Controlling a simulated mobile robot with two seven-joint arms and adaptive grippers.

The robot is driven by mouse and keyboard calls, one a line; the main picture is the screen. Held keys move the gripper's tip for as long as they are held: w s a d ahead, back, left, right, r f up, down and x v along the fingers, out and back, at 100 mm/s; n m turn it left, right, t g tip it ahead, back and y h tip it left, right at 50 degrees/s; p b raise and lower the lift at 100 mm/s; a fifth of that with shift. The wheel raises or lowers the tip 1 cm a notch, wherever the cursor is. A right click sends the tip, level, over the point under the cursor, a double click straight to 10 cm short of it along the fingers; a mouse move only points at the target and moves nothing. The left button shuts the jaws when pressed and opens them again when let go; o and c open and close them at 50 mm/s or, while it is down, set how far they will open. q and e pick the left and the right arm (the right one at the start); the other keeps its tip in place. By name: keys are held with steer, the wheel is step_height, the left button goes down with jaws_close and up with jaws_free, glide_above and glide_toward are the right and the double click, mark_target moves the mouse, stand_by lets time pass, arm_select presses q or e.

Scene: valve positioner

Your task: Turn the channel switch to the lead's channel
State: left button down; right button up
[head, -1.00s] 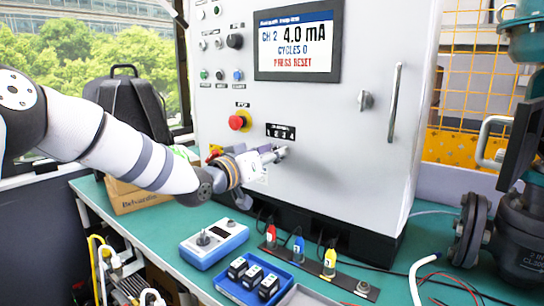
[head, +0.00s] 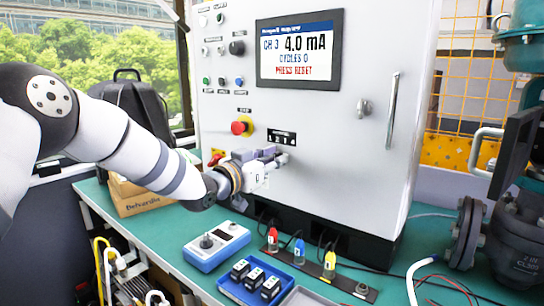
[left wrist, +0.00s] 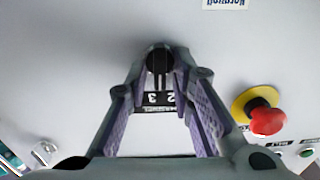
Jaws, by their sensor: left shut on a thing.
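The channel switch, a dark round knob (left wrist: 158,62), shows between my left fingertips in the left wrist view. Its label strip (head: 282,137) shows in the head view, and the knob there is mostly hidden by my gripper. My left gripper (head: 279,158) is shut on the knob at the cabinet front; its fingers also show in the left wrist view (left wrist: 159,72). The cabinet screen (head: 298,48) reads CH 3, 4.0 mA, CYCLES 0, PRESS RESET. Red (head: 272,240), blue (head: 299,252) and yellow (head: 330,264) plugs stand on a dark strip on the bench. My right gripper is not in view.
A red emergency button on yellow (head: 241,127) sits left of the switch; it also shows in the left wrist view (left wrist: 267,118). A door handle (head: 392,111) is to the right. A blue box with a knob (head: 216,245) and a blue tray (head: 231,286) stand on the bench.

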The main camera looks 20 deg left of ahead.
arm_select(q)
steer(key=shift+d+f+m+p, duration=0.15)
steer(key=shift+m+p, duration=0.35)
steer(key=shift+m, duration=1.6)
steer(key=shift+d+r+m+p, duration=0.1)
steer(key=shift+m+p, duration=0.4)
steer(key=shift+m, duration=1.6)
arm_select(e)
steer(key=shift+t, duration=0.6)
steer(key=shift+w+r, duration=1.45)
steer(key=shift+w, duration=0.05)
arm_select(q)
steer(key=shift+f, duration=0.1)
steer(key=c, duration=1.7)
jaws_free()
steer(key=v, duration=1.2)
